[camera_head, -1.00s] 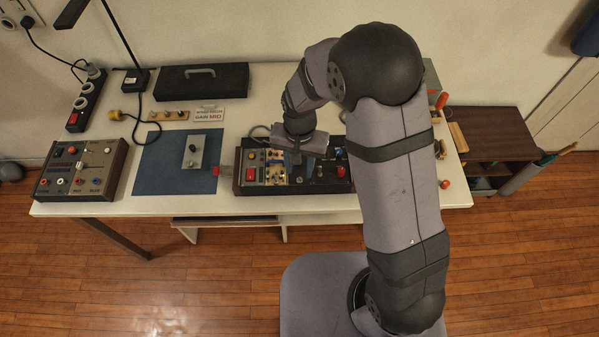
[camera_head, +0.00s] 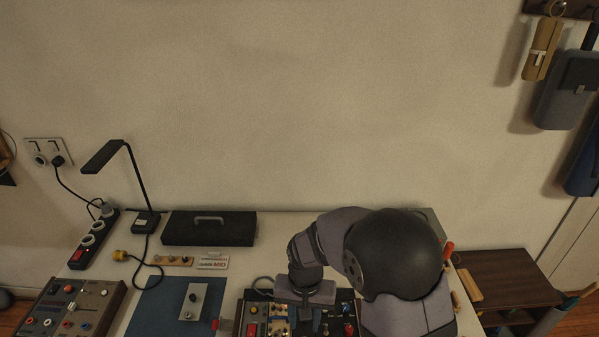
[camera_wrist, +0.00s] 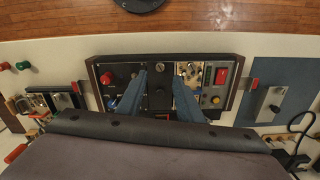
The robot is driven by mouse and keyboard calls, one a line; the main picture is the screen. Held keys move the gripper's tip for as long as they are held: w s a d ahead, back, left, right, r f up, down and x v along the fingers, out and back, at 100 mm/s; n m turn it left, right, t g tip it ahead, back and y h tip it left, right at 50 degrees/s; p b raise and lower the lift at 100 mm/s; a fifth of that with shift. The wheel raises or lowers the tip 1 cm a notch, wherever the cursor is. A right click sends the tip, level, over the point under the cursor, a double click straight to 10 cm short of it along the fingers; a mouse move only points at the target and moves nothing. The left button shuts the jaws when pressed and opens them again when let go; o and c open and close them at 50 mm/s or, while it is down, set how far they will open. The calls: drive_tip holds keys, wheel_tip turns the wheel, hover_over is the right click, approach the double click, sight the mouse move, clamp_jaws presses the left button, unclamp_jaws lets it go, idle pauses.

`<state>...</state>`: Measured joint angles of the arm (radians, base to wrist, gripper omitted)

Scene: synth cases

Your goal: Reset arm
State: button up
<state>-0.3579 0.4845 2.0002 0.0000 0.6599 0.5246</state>
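My gripper (camera_wrist: 158,98) is over the dark control console in the wrist view, with two blue fingers spread wide apart. It is open, and nothing shows gripped between the fingers. The console (camera_wrist: 205,108) carries knobs, a red switch and a black middle module (camera_wrist: 158,88) that shows between the fingers. Whether the fingertips touch the console I cannot tell. In the head view my gripper (camera_head: 308,312) is low in the picture over the console (camera_head: 243,318), and its fingers are mostly hidden by my wrist.
A blue mat (camera_head: 160,312) with a grey switch plate (camera_head: 194,301) lies left of the console. Another control box (camera_head: 68,308), a desk lamp (camera_head: 132,180), a power strip (camera_head: 92,240) and a black case (camera_head: 209,229) stand on the table. A brown shelf (camera_head: 508,280) is at right.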

drive_tip(key=shift+s+d+n, duration=0.1)
drive_tip(key=shift+s+n, duration=0.05)
drive_tip(key=shift+n, duration=0.35)
drive_tip(key=s+d+n+g, duration=0.2)
drive_tip(key=s+d+n, duration=0.3)
drive_tip(key=s, duration=0.7)
drive_tip(key=s+d+r+m+t, duration=0.1)
drive_tip(key=d+r+m+t, duration=0.1)
drive_tip(key=d+r+m, duration=0.2)
drive_tip(key=d+r, duration=0.2)
drive_tip(key=d, duration=0.2)
drive_tip(key=shift+s+d+r, duration=0.15)
drive_tip(key=shift+s+r, duration=0.05)
drive_tip(key=shift+r, duration=0.1)
